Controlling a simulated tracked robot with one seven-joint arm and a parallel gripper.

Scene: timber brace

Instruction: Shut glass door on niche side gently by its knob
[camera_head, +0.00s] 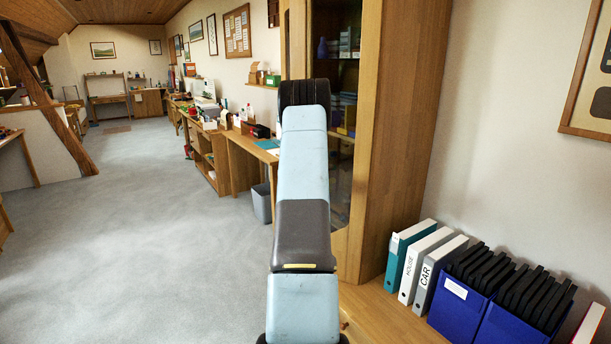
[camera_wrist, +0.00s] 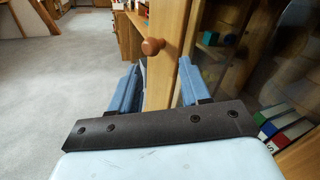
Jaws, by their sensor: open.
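The wooden knob (camera_wrist: 152,46) is round and sits on the wooden frame of the glass door (camera_wrist: 168,62). In the wrist view it lies just beyond my fingertips, between them in the picture. My gripper (camera_wrist: 159,68) is open, with one blue finger on each side of the door frame's edge and nothing clasped. I cannot tell whether a finger touches the door. In the head view the glass door (camera_head: 341,190) shows on the tall cabinet (camera_head: 405,120), partly hidden behind my arm. My gripper and the knob are hidden there.
Several binders (camera_head: 425,262) and blue file boxes (camera_head: 470,308) stand on the low wooden top (camera_head: 385,315) right of the cabinet. Desks (camera_head: 245,150) line the wall beyond it, with a grey bin (camera_head: 261,203). The carpet at left is open.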

